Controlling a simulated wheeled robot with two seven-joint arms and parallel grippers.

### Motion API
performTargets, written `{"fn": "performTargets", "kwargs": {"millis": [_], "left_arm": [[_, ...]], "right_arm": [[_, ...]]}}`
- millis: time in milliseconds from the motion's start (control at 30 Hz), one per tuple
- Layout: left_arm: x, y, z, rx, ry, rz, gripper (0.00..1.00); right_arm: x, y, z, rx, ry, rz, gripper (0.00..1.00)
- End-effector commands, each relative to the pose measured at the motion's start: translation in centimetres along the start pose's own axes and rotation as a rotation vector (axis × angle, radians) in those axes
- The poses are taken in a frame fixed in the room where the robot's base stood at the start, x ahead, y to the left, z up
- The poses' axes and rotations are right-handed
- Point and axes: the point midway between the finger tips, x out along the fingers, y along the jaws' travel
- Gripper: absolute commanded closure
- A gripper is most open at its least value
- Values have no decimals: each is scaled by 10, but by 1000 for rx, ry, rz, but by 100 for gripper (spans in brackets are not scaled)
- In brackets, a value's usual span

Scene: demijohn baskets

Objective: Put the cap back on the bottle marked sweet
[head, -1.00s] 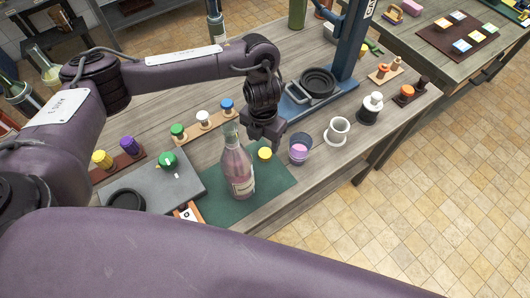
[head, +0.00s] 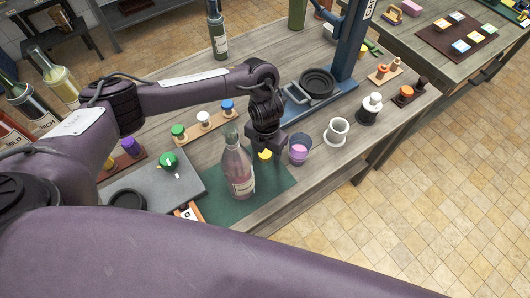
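A clear bottle with pink liquid (head: 239,170) stands upright and uncapped on the green mat (head: 217,207); its label is too small to read. A yellow cap (head: 265,155) lies on the mat just right of the bottle. My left gripper (head: 266,153) points down over the yellow cap. Its fingers look apart, one on each side of the cap, partly hiding it; I cannot tell whether they touch it. My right gripper is out of view.
A glass with pink liquid (head: 299,149) stands close right of my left gripper, and a white mug (head: 337,131) is beyond it. A rack of green, white and blue caps (head: 204,127) lies behind the bottle. A grey device (head: 186,190) is left of the mat.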

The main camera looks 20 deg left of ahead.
Motion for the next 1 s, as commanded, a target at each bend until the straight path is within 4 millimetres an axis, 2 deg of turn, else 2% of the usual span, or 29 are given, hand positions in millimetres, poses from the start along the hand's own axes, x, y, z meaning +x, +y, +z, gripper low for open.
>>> {"fn": "performTargets", "kwargs": {"millis": [33, 333, 600, 767, 900, 1000], "left_arm": [[0, 0, 0, 0, 0, 0, 49], [0, 0, 0, 0, 0, 0, 88], [-1, 0, 0, 0, -1, 0, 88], [-10, 0, 1, 1, -2, -2, 88], [-30, 1, 1, 1, -5, 0, 88], [-58, 1, 3, 4, -8, 3, 88]], "right_arm": [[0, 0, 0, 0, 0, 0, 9], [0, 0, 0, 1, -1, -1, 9], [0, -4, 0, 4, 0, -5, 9], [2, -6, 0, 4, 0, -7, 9], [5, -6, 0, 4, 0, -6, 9], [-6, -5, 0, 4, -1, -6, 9]]}}
